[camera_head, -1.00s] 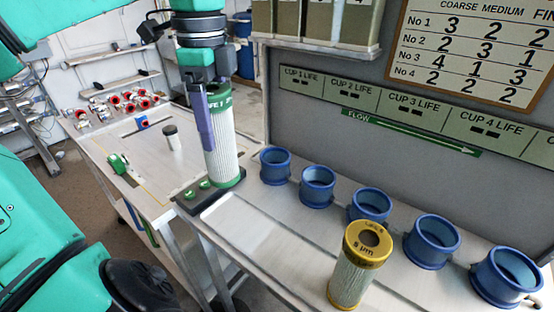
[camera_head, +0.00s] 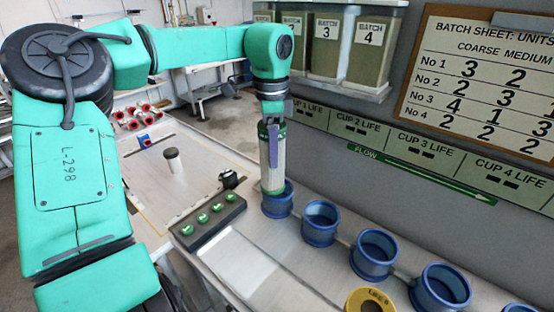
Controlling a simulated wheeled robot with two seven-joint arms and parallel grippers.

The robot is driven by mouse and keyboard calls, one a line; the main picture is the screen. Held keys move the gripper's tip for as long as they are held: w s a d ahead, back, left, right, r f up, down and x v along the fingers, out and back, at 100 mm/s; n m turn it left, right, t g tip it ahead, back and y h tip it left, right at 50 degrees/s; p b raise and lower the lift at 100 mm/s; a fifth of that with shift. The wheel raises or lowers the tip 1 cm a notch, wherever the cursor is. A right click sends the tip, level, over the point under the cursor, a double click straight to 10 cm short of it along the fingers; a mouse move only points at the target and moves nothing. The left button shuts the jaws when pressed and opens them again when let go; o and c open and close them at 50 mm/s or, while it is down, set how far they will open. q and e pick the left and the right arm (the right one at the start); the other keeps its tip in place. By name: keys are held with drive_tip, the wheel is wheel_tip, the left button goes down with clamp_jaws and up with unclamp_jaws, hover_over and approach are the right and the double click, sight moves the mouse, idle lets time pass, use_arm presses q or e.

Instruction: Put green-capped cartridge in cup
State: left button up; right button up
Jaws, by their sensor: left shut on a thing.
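The green-capped cartridge (camera_head: 269,178) is a white pleated cylinder, upright at the leftmost blue cup (camera_head: 278,207). Its lower end is at the cup's mouth, within the ring as seen from here. I cannot tell how deep it sits or whether it touches the bottom. My left gripper (camera_head: 272,147) is shut on the cartridge's upper part from above, with a purple finger along its side. The green cap is partly hidden by the gripper. My right gripper is out of view.
More blue cups, such as this one (camera_head: 320,223), run in a row to the right. A dark block with green studs (camera_head: 209,221) lies left of the cups.

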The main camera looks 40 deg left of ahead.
use_arm(q)
drive_tip(key=f, duration=0.2)
drive_tip(key=w+f+p, duration=0.1)
drive_tip(key=f, duration=0.3)
drive_tip(key=shift+w+f, duration=0.25)
drive_tip(key=shift+w, duration=0.05)
drive_tip(key=shift+w+f, duration=0.15)
drive_tip(key=shift+f, duration=0.4)
drive_tip(key=o, duration=1.4)
wheel_tip(320, 180, up, 8)
drive_tip(key=shift+b, duration=0.45)
